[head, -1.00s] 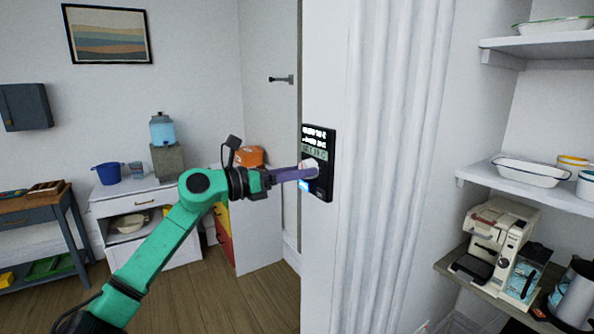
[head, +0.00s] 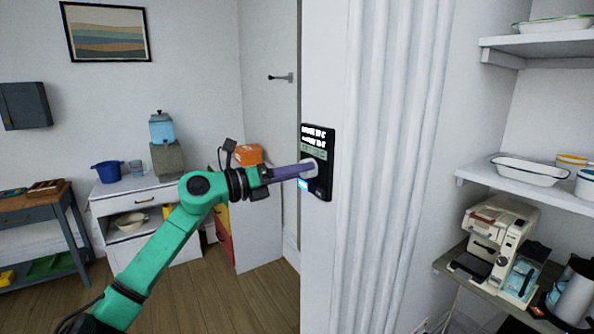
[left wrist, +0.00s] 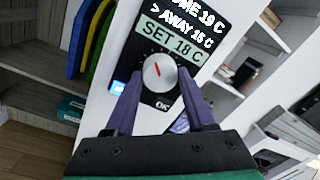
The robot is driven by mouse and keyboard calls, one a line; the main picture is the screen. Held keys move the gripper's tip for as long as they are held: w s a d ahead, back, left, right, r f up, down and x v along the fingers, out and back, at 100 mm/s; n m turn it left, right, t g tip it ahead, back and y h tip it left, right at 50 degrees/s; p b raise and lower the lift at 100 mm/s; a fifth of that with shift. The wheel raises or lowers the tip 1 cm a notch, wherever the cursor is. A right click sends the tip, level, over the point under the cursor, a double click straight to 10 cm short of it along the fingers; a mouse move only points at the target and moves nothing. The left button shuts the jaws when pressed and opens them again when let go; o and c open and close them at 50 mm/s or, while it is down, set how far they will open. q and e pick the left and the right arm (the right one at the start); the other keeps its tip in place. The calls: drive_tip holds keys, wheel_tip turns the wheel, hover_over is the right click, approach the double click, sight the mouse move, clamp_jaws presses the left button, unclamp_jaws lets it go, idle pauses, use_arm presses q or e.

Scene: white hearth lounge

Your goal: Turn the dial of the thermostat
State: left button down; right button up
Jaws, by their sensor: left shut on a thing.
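The thermostat (head: 325,186) is a black panel on the edge of the white wall in the head view. Its light display (left wrist: 172,39) reads "SET 18 C" in the left wrist view, with an "AWAY 15 C" line marked by an arrow above it. The round pale dial (left wrist: 160,72) has a red pointer mark. My left gripper (head: 303,171) reaches it from the left, with purple fingers on both sides of the dial, shut on it. In the left wrist view the gripper (left wrist: 161,88) leaves the dial's face showing. My right gripper is not in view.
An OK button (left wrist: 162,105) and a blue lit patch (left wrist: 118,87) sit on the panel near the fingers. A ribbed white wall section (head: 385,170) stands right of the thermostat. A coffee machine (head: 497,240) and shelves (head: 520,172) are further right.

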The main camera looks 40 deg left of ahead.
use_arm(q)
drive_tip(key=shift+r+n+p, duration=0.1)
drive_tip(key=shift+n+p, duration=1.15)
drive_tip(key=shift+n, duration=1.25)
drive_tip(key=shift+c, duration=1.2)
unclamp_jaws()
drive_tip(key=shift+s, duration=0.1)
